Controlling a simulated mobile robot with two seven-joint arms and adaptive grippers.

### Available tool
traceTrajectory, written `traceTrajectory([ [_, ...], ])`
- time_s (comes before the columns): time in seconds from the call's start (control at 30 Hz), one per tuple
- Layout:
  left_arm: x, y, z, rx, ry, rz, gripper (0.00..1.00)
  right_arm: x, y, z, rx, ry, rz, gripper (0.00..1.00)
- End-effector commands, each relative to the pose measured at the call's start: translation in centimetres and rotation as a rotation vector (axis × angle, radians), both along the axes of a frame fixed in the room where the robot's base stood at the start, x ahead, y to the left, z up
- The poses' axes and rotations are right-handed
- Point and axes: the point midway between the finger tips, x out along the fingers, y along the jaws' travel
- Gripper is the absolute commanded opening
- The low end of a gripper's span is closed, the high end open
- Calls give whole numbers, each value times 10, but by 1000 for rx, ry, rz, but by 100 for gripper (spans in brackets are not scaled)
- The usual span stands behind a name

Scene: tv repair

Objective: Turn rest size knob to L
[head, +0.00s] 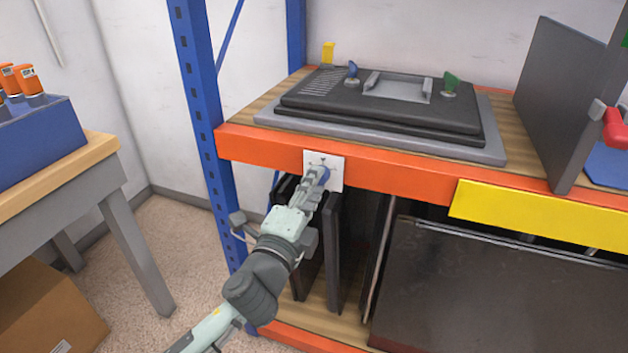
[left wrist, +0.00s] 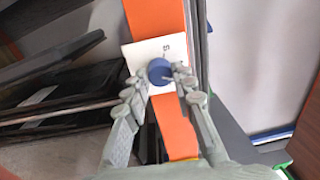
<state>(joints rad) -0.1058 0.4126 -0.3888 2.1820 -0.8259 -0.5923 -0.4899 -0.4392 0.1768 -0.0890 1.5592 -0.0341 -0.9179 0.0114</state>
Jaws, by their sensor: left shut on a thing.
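The rest size knob is a blue round knob (left wrist: 160,71) on a white plate (head: 337,172) fixed to the front of the orange shelf beam. In the left wrist view, the white plate (left wrist: 143,52) carries a letter S near its upper right edge; an L cannot be made out. My left gripper (head: 320,176) reaches up to the plate and is shut on the knob, with one finger on each side in the left wrist view (left wrist: 161,80). The gripper covers much of the knob in the head view. My right gripper does not show.
A dark TV back panel (head: 400,95) lies on a grey board on the upper shelf, with blue and green knobs. The blue rack post (head: 196,90) stands left of the plate. Dark panels (head: 334,240) stand upright below. A workbench (head: 60,180) stands at left.

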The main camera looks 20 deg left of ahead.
Motion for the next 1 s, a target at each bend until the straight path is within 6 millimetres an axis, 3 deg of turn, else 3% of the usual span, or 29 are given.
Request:
traceTrajectory([
  [0.5, 0, 0, 0, 435, -15, -1, 0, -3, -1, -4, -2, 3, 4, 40],
  [1.0, 0, 0, 1, 595, -20, -1, 0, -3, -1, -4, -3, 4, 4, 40],
])
